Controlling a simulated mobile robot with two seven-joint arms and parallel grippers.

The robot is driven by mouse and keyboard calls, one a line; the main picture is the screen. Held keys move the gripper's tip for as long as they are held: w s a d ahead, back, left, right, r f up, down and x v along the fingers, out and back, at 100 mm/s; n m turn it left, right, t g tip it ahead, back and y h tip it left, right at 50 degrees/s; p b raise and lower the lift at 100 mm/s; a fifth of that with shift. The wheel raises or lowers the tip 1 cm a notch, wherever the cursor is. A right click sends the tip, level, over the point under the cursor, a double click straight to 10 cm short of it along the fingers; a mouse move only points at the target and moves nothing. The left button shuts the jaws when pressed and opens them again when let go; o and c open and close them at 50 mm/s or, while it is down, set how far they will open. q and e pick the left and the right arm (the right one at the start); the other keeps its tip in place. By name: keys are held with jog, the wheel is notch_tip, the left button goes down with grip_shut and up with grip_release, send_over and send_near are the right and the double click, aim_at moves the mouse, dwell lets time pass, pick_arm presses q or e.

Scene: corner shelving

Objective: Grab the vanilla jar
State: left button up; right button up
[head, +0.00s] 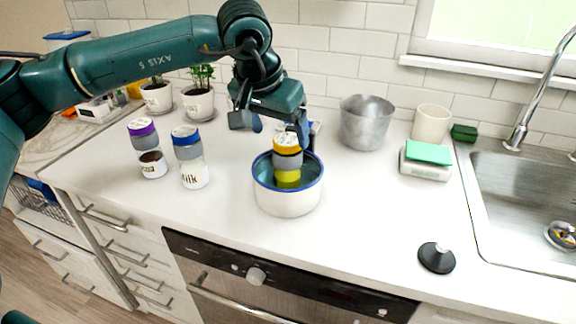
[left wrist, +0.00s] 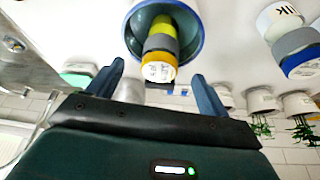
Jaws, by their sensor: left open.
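A jar with a yellow-orange lid, a grey band and a yellow-green lower part (head: 287,160) stands in a white bowl with a blue rim (head: 288,200). The writing on its lid is too small to read. My left gripper (head: 281,130) is open, just above and behind this jar. In the left wrist view, the jar (left wrist: 162,50) lies ahead between the open fingers (left wrist: 158,72), not visibly gripped. A purple-lidded jar (head: 146,142) and a blue-lidded jar marked "Milk" (head: 189,155) stand to the left of the bowl. My right gripper is not in view.
A grey metal pot (head: 367,124), a cream cup (head: 431,124) and a scale with a green top (head: 427,159) stand to the right. A sink (head: 530,215) is beyond. Potted plants (head: 198,102) stand back left. The front right counter is mostly clear.

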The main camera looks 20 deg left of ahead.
aim_at(284, 144)
pick_arm(q)
jog(key=x, duration=0.4)
jog(key=shift+w+d, duration=0.1)
jog(key=x, duration=0.2)
jog(key=w+p+x, duration=0.1)
jog(key=x, duration=0.1)
jog(key=shift+w+f, duration=0.15)
jog(key=shift+f, duration=0.25)
